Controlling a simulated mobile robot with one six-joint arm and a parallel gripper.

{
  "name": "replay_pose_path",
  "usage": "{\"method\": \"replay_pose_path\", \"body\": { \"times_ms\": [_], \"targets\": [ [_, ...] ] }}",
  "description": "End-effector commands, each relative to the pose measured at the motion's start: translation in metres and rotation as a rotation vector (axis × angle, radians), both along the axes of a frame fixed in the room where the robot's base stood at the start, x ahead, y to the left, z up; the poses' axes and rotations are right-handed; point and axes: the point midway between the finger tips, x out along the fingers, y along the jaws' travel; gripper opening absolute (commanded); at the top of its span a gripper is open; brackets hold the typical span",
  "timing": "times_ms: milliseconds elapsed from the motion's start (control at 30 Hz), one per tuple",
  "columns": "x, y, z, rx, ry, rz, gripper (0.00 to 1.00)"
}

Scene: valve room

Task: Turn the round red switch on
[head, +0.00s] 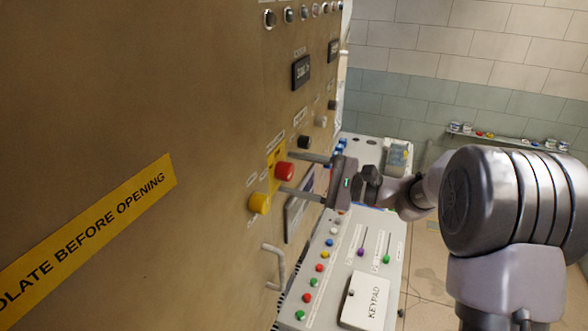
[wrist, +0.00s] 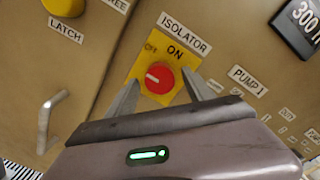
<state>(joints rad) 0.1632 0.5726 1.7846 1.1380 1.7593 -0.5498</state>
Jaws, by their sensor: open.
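The round red switch (head: 285,171) sits on a yellow plate on the tan cabinet front. In the wrist view the red switch (wrist: 157,78) is under an ISOLATOR label, with OFF at its left and ON above. Its white mark points left, toward OFF. My gripper (head: 282,174) is open, its two fingers reaching toward the cabinet on either side of the switch. In the wrist view my gripper (wrist: 160,97) has one finger at each side of the switch's lower part. I cannot tell whether the fingers touch it.
A yellow LATCH knob (head: 259,203) is close below the switch. A metal handle (head: 275,264) sticks out lower down. A black knob (head: 304,142) is beyond the switch. A grey console (head: 337,243) with coloured buttons and a keypad box stands beside the cabinet.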

Motion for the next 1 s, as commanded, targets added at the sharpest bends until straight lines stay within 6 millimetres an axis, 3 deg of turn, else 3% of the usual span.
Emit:
{"method": "replay_pose_path", "body": {
  "times_ms": [333,633,1000],
  "targets": [
    [0.0019,0.0061,-0.0002,0.0,0.0,0.0,0.61],
    [0.0018,0.0058,-0.0002,0.0,0.0,0.0,0.02],
    [0.0017,0.0058,0.0004,0.023,0.066,0.0,0.0]
  ]
}}
